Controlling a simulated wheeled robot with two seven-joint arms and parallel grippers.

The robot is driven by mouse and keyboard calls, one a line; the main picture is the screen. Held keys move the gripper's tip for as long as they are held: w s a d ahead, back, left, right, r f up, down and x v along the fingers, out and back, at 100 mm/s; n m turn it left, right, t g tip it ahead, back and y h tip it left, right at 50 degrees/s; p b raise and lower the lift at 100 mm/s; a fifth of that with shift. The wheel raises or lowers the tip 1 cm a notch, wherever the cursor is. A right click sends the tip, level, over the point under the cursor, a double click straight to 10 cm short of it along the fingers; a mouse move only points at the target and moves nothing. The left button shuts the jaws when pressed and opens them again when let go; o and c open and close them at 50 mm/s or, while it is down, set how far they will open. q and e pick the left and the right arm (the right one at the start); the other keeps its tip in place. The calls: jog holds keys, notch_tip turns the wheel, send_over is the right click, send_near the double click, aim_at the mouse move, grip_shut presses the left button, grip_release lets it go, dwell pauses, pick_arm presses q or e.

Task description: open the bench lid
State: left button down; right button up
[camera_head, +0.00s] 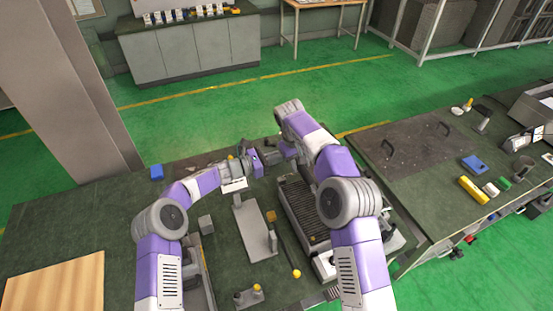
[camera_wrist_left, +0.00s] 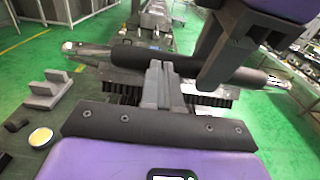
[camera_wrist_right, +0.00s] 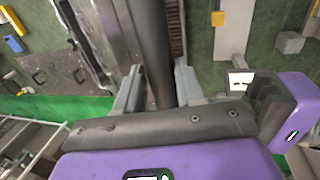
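The dark bench lid panel (camera_head: 418,142) with two black handles lies flat and closed on the right-hand bench. My right gripper (camera_head: 289,151) is over the far end of a grey ribbed unit (camera_head: 300,208) on the near bench. In the right wrist view its fingers (camera_wrist_right: 160,85) stand apart with a black bar (camera_wrist_right: 148,45) between them; I cannot tell whether they press it. My left gripper (camera_head: 256,163) is near the same end. In the left wrist view its fingers (camera_wrist_left: 163,82) are together in front of the black bar (camera_wrist_left: 213,68), with nothing seen between them.
A grey plate stand (camera_head: 255,232), a small grey block (camera_head: 205,224) and a wooden board (camera_head: 55,284) are on the near bench. A blue block (camera_head: 473,164) and a yellow block (camera_head: 473,190) lie beside the lid panel. Green floor lies beyond the benches.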

jog(key=o, duration=0.3)
jog(key=shift+w+d+f, duration=0.1)
jog(key=shift+d+f, duration=0.05)
jog(key=shift+d, duration=0.25)
jog(key=shift+a, duration=0.1)
pick_arm(q)
jog(key=shift+d+f, duration=0.1)
jog(key=shift+d, duration=0.4)
pick_arm(e)
jog(key=shift+a, duration=0.1)
